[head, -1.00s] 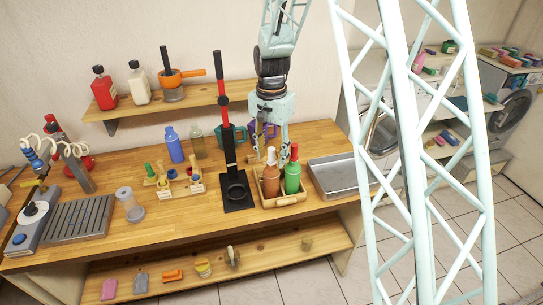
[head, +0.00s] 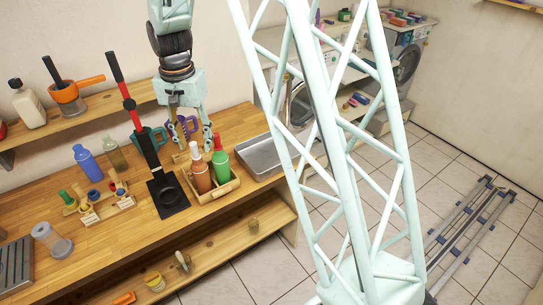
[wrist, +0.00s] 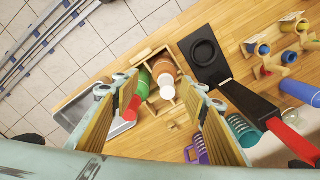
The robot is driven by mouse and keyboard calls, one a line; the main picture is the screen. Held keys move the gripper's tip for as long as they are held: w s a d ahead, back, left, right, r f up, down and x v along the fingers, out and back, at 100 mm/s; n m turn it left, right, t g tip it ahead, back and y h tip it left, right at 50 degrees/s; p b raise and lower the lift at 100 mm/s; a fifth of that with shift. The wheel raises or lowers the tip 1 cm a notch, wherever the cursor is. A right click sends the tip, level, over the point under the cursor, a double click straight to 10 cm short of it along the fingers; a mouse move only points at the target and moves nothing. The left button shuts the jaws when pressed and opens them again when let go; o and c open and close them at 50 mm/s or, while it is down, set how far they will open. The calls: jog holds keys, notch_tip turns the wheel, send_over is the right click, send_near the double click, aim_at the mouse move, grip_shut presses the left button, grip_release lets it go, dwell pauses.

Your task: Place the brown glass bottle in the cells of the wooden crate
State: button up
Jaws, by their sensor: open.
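The brown glass bottle (head: 201,178) with a white cap stands upright in the wooden crate (head: 226,190), beside a green bottle (head: 220,164) with a red cap. In the wrist view the brown bottle (wrist: 162,72) is in the crate (wrist: 145,54), with the green bottle (wrist: 142,84) to its left. My gripper (head: 195,146) is open above and close to the bottle tops. In the wrist view its two spread fingers (wrist: 160,88) frame the crate, with nothing held between them. The crate's floor and most of its inner dividers are hidden by the bottles.
A metal tray (head: 252,156) lies right of the crate. A black stand (head: 170,198) with a tall red-and-black lever rises on its left. Teal (head: 154,138) and purple (head: 187,126) mugs stand behind. A small wooden rack (head: 98,206) sits farther left.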

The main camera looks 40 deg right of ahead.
jog(key=s+r+n+t, duration=0.2)
jog(key=s+r+n, duration=0.2)
jog(key=s+r, duration=1.55)
jog(key=s+r+n, duration=0.2)
jog(key=s, duration=0.9)
jog(key=s+r+n+t, duration=0.1)
jog(key=s+r+n, duration=0.1)
jog(key=s, duration=1)
jog(key=shift+r, duration=0.8)
jog(key=shift+a, duration=0.1)
